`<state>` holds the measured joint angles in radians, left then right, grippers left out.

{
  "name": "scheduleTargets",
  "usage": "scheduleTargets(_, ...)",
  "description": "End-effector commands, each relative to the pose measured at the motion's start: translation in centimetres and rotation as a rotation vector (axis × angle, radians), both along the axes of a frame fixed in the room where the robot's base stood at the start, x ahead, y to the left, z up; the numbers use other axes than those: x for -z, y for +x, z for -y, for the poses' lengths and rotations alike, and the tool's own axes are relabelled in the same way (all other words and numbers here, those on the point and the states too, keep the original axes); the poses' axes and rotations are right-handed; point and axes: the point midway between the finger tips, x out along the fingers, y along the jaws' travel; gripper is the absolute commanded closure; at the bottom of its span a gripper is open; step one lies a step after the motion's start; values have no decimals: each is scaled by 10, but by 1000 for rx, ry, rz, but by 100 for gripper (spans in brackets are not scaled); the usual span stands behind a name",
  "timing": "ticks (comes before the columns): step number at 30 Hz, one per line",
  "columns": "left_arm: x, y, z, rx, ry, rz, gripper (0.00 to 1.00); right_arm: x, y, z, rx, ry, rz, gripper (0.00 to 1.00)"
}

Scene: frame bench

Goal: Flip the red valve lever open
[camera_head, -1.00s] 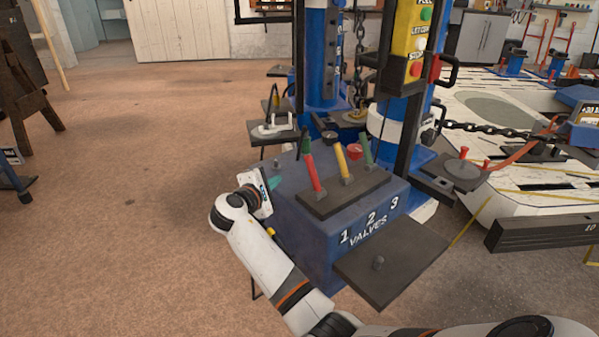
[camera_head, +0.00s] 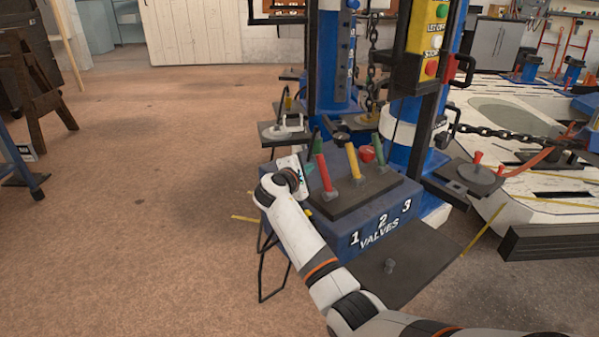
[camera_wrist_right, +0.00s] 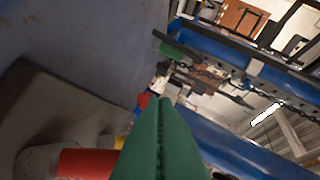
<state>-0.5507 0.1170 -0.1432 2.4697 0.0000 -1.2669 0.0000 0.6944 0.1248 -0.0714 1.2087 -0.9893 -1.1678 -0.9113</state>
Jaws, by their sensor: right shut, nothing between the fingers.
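The red valve lever (camera_head: 323,173) stands tilted on the dark plate above the number 1 on the blue valve box, with green showing at its upper end. In the right wrist view its red part (camera_wrist_right: 88,163) shows at the lower left. My right gripper (camera_head: 308,168) is just left of the lever. Its green fingers (camera_wrist_right: 165,130) are shut together and empty. I cannot tell whether they touch the lever. My left gripper is not in view.
A yellow lever (camera_head: 353,162) and a green lever (camera_head: 377,150) stand right of the red one. A dark shelf (camera_head: 405,265) juts out at the box's front. Blue posts and a chain (camera_head: 500,135) stand behind.

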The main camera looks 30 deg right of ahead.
Motion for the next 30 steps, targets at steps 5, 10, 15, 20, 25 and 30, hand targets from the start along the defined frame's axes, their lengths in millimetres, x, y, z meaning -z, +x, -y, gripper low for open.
scheduleTargets(5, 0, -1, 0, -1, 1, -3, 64, -6, -11, 3, -1, -1, 0, 100)
scheduleTargets(10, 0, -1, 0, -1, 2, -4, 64, -7, -14, 4, 0, -1, -2, 100)
scheduleTargets(15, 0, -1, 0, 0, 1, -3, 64, -7, -14, 4, 0, -1, -2, 100)
scheduleTargets(20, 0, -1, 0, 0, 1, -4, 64, -7, -14, 4, -1, -1, 2, 100)
scheduleTargets(25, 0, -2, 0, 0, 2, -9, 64, -9, -17, 4, -1, 2, 37, 100)
scheduleTargets(30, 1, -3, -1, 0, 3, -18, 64, -10, -18, 4, 0, 4, 63, 100)
